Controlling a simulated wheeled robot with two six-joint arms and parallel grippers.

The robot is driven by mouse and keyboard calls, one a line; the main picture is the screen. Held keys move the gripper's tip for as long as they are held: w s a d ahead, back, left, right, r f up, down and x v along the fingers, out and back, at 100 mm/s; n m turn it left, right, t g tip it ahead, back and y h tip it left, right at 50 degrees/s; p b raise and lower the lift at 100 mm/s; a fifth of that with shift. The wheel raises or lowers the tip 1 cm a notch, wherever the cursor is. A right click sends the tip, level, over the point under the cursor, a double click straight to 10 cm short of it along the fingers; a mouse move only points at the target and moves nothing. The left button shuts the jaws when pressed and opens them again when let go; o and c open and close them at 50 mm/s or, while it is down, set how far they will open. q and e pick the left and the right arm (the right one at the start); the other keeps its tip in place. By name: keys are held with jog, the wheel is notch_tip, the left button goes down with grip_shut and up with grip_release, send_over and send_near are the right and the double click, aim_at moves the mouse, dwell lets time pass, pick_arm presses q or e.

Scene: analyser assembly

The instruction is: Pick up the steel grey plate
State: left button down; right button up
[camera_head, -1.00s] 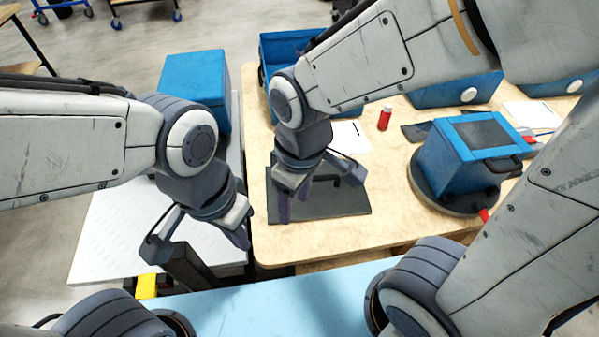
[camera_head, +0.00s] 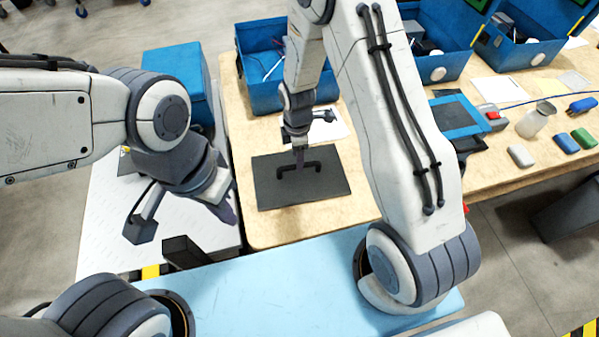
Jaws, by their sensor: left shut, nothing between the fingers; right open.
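The steel grey plate (camera_head: 318,190) lies flat on the wooden table, near its front left corner. A black bar handle (camera_head: 312,167) stands on top of the plate. My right gripper (camera_head: 299,162) points down over the plate at the handle, with its fingers open. The fingers hide the middle of the handle, and I cannot tell whether they touch it. My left gripper (camera_head: 229,208) is shut and empty, left of the plate, above the white surface by the wooden table's left edge.
A blue bin (camera_head: 258,85) stands behind the plate, and a blue box (camera_head: 172,75) is behind my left arm. A white sheet (camera_head: 328,125) lies behind the plate. My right arm's links partly hide a blue device (camera_head: 455,118). Several small items lie at the right.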

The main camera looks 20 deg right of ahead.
jog(key=f+p, duration=0.1)
jog(key=f, duration=0.3)
jog(key=shift+w+d+f+p, duration=0.1)
jog(key=shift+d+f+p, duration=0.1)
jog(key=shift+p, duration=0.2)
jog(key=shift+f, duration=0.5)
grip_shut()
jog(key=shift+w+r, duration=0.1)
jog(key=shift+w, duration=0.05)
dwell(0.6)
